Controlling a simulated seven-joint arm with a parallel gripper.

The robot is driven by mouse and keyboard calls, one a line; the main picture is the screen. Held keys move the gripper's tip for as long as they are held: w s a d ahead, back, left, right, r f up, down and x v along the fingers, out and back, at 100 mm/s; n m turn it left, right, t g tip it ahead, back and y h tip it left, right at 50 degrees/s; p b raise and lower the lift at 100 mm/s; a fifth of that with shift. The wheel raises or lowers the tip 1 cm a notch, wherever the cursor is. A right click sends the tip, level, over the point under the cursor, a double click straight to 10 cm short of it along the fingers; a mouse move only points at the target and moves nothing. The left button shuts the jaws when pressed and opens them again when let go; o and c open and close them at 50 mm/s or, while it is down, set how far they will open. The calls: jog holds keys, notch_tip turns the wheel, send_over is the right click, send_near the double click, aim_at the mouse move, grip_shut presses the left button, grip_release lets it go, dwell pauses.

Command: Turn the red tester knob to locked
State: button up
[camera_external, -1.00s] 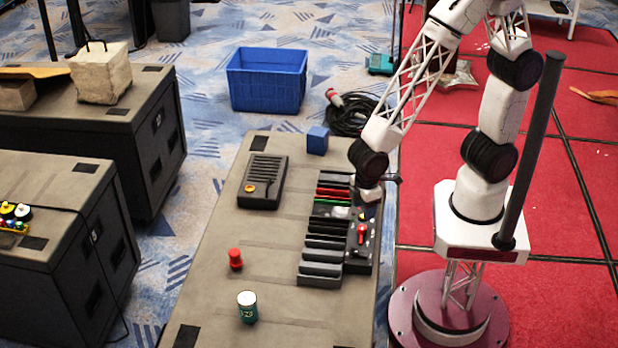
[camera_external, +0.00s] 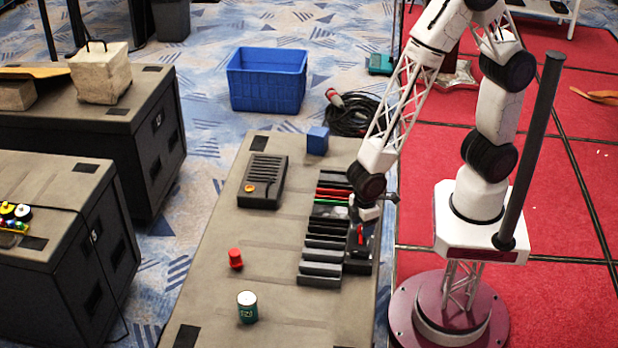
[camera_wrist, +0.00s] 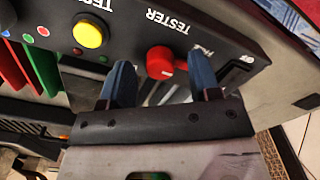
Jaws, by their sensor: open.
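The red tester knob (camera_wrist: 160,63) sits on a dark panel (camera_wrist: 120,30) under the word TESTER in the wrist view. My gripper (camera_wrist: 160,80) is open, with its two blue fingertips on either side of the knob in the picture. I cannot tell whether either finger touches it. A pale mark shows on the knob's right side. A label to its right is partly hidden by the right finger. In the external view the knob shows as a small red spot (camera_external: 360,236), and my gripper (camera_external: 361,228) is over it, largely merged with the dark panel.
A yellow button (camera_wrist: 90,33) is left of the knob. Red and green slats (camera_wrist: 22,62) stand farther left. On the case top are a black handheld box (camera_external: 262,180), a blue cube (camera_external: 317,140), a red knob-like piece (camera_external: 235,258) and a green can (camera_external: 247,307).

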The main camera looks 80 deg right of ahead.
jog(key=shift+f, duration=0.25)
jog(key=c, duration=0.9)
